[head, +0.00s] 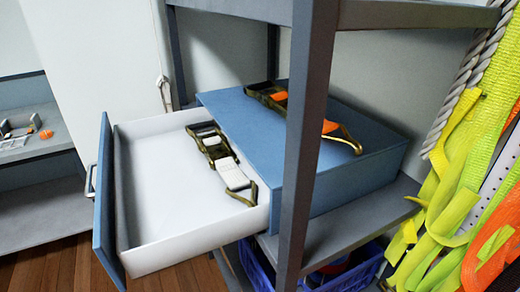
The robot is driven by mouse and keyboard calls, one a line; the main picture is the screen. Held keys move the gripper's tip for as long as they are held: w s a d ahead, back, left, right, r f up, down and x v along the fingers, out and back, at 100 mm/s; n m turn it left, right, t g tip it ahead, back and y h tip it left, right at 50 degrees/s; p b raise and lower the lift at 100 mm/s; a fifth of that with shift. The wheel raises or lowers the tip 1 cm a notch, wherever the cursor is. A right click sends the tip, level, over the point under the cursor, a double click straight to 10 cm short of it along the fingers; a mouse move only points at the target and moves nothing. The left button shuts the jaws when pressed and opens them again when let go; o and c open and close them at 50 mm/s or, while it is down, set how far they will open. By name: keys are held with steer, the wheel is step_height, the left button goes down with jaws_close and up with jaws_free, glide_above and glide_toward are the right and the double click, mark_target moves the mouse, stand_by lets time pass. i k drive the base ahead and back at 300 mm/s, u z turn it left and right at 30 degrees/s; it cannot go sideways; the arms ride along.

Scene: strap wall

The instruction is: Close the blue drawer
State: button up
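The blue drawer is pulled out to the left of its blue cabinet (345,165), which sits on a grey shelf. Its blue front panel (103,210) has a metal handle (90,181) on the outer left side. The white inside of the drawer (155,190) is open to view. A ratchet strap buckle with white webbing (222,155) lies in the drawer at its right side. My gripper does not show in the head view.
A grey upright post (305,130) stands in front of the cabinet. An orange-strapped ratchet (290,100) lies on the cabinet top. Yellow and orange straps (480,150) hang at right. A blue crate (350,275) is below. Wooden floor (60,265) shows at lower left.

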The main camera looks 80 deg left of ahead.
mark_target(160, 204)
steer(key=u, duration=1.2)
steer(key=k, duration=0.35)
steer(key=u, duration=2.35)
steer(key=k, duration=0.45)
steer(key=u, duration=0.75)
steer(key=i, duration=0.6)
steer(key=z, duration=1.25)
